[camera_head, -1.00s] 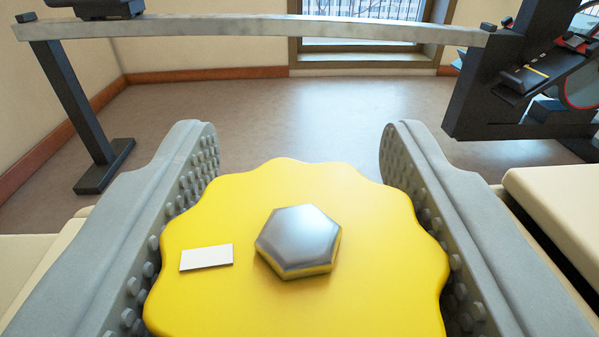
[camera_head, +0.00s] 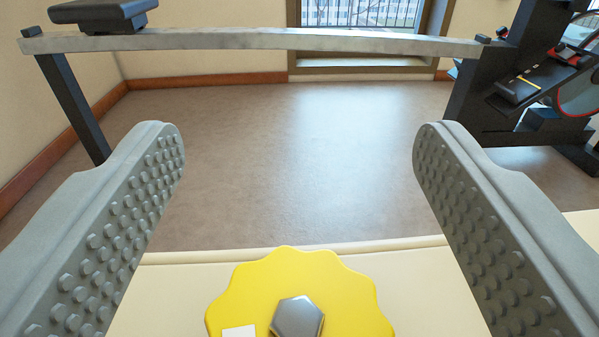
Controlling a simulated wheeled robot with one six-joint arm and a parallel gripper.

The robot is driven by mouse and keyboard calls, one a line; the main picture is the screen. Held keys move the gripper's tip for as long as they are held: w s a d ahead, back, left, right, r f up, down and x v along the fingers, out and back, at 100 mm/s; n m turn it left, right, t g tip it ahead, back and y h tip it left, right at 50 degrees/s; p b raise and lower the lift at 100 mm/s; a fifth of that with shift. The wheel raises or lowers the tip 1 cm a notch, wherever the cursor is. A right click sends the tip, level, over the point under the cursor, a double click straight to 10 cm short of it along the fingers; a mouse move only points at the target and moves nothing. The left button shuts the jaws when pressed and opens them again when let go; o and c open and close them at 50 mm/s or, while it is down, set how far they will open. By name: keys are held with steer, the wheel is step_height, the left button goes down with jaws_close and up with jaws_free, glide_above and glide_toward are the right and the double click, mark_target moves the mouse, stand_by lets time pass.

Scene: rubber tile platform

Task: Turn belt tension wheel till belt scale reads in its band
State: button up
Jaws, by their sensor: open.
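The yellow belt tension wheel (camera_head: 345,291) is at the bottom centre, with a scalloped edge, a grey hexagonal hub (camera_head: 297,316) and a white rectangular mark (camera_head: 239,331) left of the hub. The frame's bottom edge cuts off its near part. My gripper (camera_head: 299,155) is open and empty. Its grey studded fingers stand wide on either side, apart from the wheel, with clear gaps. No belt scale can be made out in this view.
A cream surface (camera_head: 170,285) lies around the wheel. Beyond it is bare brown floor (camera_head: 290,170). A rowing machine with a long grey rail (camera_head: 250,40), a seat (camera_head: 103,14) and a dark frame (camera_head: 480,95) spans the back. A window (camera_head: 360,25) is behind.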

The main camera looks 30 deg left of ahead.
mark_target(303, 269)
steer(key=shift+r, duration=3.05)
steer(key=shift+w, duration=0.1)
